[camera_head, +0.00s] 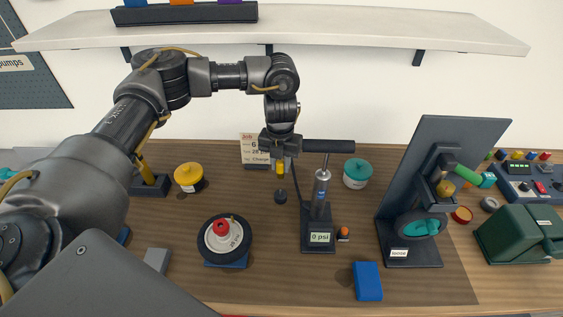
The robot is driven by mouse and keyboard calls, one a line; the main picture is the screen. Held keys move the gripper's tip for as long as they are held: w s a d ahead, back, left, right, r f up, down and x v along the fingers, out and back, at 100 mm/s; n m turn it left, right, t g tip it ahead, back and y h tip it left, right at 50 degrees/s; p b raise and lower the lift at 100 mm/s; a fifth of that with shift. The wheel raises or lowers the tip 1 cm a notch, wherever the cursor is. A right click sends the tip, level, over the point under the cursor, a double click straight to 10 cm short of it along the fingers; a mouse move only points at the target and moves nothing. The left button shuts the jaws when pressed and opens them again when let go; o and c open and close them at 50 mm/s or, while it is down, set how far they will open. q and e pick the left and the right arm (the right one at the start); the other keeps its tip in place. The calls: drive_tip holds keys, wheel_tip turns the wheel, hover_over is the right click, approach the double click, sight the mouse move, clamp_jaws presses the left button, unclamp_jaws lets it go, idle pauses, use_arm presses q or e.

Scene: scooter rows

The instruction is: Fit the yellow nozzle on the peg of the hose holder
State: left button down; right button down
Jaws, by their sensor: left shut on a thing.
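My left gripper (281,152) is above the table near the middle, pointing down and shut on the yellow nozzle (280,167). The nozzle hangs upright below the fingers, clear of the table. A thin dark hose runs beside it toward the floor pump (320,192), whose base carries a "0 psi" label. A small dark knob-like piece (280,196) is on the table below the nozzle, apart from it; I cannot tell whether it is the hose holder's peg. My right gripper is not in view.
The pump's black handle is close to the right of my gripper. A wheel (223,241), a yellow tub (188,176), a teal tub (357,173), a blue block (367,281) and a tilted dark stand (443,172) surround it. A green toolbox (513,236) is at right.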

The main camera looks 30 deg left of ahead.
use_arm(q)
drive_tip(key=shift+f+b, duration=2.4)
drive_tip(key=shift+f, duration=0.25)
drive_tip(key=shift+f, duration=0.3)
drive_tip(key=shift+p, duration=0.35)
drive_tip(key=shift+f+b, duration=0.85)
drive_tip(key=shift+f, duration=0.45)
drive_tip(key=c, duration=1.1)
unclamp_jaws()
wheel_tip(320, 180, up, 11)
drive_tip(key=shift+f+b, duration=0.1)
drive_tip(key=shift+b, duration=0.45)
